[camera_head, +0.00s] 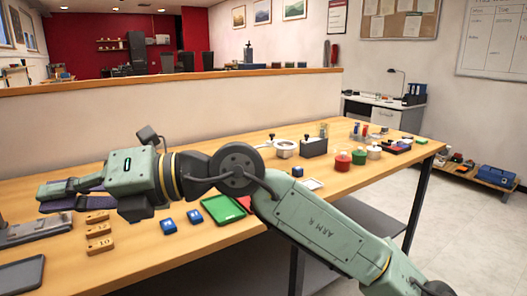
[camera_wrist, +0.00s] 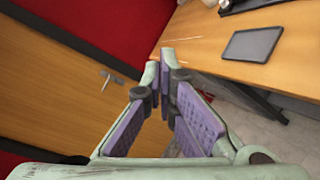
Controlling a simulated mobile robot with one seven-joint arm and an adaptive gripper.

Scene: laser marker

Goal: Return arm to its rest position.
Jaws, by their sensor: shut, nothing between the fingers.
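My arm stretches across the workbench (camera_head: 150,262) from the lower right to the left in the head view. My gripper (camera_head: 42,198) is at the left end, level and above the bench's left part. It is shut and empty; in the wrist view my gripper (camera_wrist: 160,62) has its green fingers with purple pads meeting near the tips. No held object shows. The arm hides part of the bench behind it.
Below and near the gripper are several wooden blocks (camera_head: 99,232), a grey metal device (camera_head: 35,232) and a dark tray (camera_head: 22,275). Jars (camera_head: 342,163) stand farther right. A low wall (camera_head: 180,105) runs behind the bench.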

